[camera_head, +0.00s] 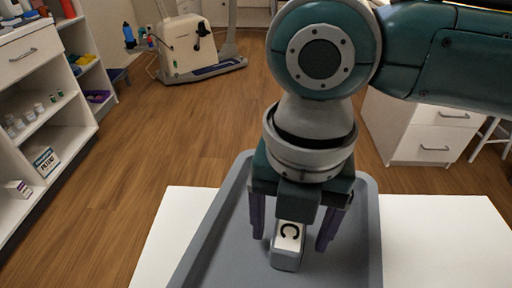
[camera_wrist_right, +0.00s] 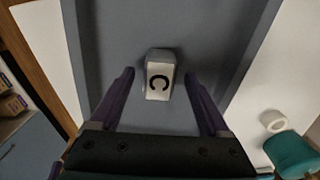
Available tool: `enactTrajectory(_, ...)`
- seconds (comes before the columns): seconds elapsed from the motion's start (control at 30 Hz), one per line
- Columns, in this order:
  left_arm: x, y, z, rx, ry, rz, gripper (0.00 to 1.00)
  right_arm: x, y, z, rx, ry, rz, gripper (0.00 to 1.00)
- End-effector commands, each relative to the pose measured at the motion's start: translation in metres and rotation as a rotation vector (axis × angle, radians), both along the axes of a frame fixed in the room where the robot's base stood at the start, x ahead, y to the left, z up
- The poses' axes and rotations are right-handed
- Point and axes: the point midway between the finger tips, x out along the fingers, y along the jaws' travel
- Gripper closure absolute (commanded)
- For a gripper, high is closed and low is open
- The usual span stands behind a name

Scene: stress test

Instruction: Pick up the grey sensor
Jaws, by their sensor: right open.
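In the right wrist view the sensor (camera_wrist_right: 160,76) lies between and slightly beyond the fingertips of the open gripper (camera_wrist_right: 160,76), touching neither. My left gripper is not in view.
The tray's raised rim (camera_head: 374,220) surrounds the block. The white table top (camera_head: 440,240) is bare to the right. Shelves (camera_head: 45,120) stand at the left, a white drawer unit (camera_head: 425,130) at the right, and an exercise machine (camera_head: 190,45) at the back.

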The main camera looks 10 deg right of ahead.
Motion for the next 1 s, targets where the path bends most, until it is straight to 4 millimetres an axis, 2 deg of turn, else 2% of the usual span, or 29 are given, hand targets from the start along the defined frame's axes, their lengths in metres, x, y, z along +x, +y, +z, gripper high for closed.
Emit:
enactTrajectory(0.1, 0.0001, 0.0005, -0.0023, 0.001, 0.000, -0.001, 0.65, -0.0001, 0.0001, -0.0079, 0.001, 0.000, 0.000, 0.20)
enactTrajectory(0.3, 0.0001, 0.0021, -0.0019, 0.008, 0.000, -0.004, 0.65, 0.0001, 0.0002, -0.0075, 0.000, -0.001, 0.000, 0.21)
enactTrajectory(1.0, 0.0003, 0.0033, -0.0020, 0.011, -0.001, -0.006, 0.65, 0.0002, 0.0001, -0.0072, 0.000, -0.001, 0.000, 1.00)
